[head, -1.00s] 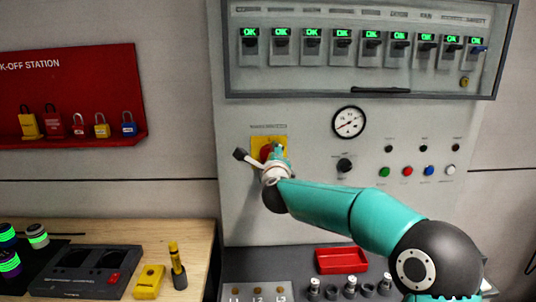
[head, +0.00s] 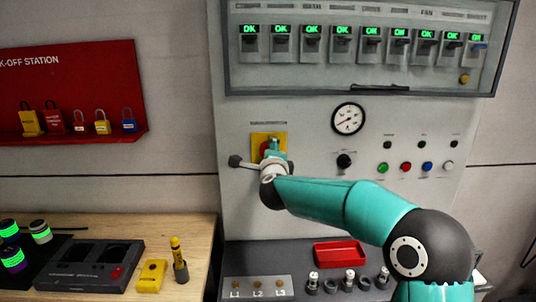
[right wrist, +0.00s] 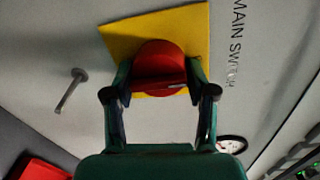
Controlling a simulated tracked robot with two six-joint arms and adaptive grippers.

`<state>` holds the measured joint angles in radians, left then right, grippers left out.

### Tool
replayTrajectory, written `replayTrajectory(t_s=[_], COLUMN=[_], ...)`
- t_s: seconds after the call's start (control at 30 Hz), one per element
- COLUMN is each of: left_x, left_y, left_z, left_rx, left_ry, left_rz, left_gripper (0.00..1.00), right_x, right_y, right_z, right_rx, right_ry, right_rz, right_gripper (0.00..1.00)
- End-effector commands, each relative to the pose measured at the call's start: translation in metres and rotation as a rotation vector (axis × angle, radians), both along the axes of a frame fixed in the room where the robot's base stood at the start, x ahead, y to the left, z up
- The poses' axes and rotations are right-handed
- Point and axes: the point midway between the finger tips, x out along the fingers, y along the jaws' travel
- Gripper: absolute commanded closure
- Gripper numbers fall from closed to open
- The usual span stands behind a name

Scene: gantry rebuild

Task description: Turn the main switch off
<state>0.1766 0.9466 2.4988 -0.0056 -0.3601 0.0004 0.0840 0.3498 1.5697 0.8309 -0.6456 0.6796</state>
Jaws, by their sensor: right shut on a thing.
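The main switch is a red knob (right wrist: 160,68) on a square yellow plate (right wrist: 190,28), and lettering beside it in the right wrist view reads MAIN SWITCH. My right gripper (right wrist: 160,85) is shut on the red knob, one finger on each side. In the head view the yellow plate (head: 262,137) sits on the left part of the grey panel, and my right gripper (head: 272,150) covers much of the knob there. The angle of the knob is hard to read. My left gripper is not in view.
A grey peg (right wrist: 72,90) stands out from the panel near the switch. A gauge (head: 348,118), coloured buttons (head: 406,167) and a row of OK-lit breakers (head: 312,45) are on the panel. A red tray (head: 340,255) lies below. A red padlock board (head: 75,95) hangs left.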

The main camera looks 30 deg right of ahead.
Motion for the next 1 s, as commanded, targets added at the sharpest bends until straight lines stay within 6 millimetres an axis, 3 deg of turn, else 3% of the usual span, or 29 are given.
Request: replayTrajectory(t_s=[0.03, 0.07, 0.2, 0.67, 1.0], left_x=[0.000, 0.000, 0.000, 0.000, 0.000], left_y=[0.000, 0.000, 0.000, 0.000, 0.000], left_z=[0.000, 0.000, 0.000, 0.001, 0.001], left_rx=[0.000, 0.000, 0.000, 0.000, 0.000], left_ry=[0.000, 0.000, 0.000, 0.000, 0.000], left_rz=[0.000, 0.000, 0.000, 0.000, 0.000], left_gripper=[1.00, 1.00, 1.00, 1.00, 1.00], right_x=[0.001, 0.001, 0.001, -0.007, -0.058], right_y=[0.002, 0.002, 0.001, 0.005, 0.038], right_z=[0.004, 0.004, 0.003, 0.002, 0.007], right_rx=[-0.004, -0.004, -0.003, 0.000, 0.000], right_ry=[-0.006, -0.006, -0.004, -0.002, -0.003], right_rz=[0.005, 0.005, 0.003, 0.002, 0.003], right_gripper=[0.79, 0.41, 0.20, 0.20, 0.20])
